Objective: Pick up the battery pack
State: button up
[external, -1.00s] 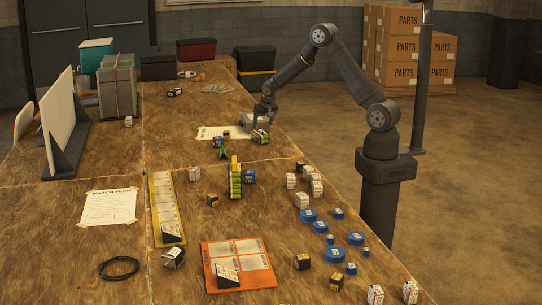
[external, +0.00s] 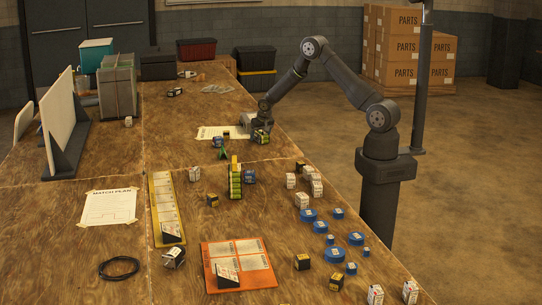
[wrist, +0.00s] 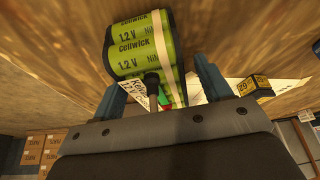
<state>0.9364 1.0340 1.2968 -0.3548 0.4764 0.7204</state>
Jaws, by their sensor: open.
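The battery pack (wrist: 140,45) fills the top middle of the wrist view, with green, black-ended cells marked Cellwick 1.2 V. A red-and-green part and a white label show below its cells. My gripper (wrist: 160,85) is open, with one blue-grey finger on each side of the pack's lower part; I cannot tell whether either touches it. In the external view my gripper (external: 262,121) is low over the table's right edge, right at a small green-and-dark pack (external: 261,137).
A yellow-and-black box (wrist: 256,87) lies right of the fingers on white paper. The wooden table (external: 185,120) is clear left of the paper (external: 215,131).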

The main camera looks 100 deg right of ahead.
jog(key=shift+c, duration=0.4)
jog(key=c, duration=1.4)
grip_shut()
jog(key=shift+r, duration=0.2)
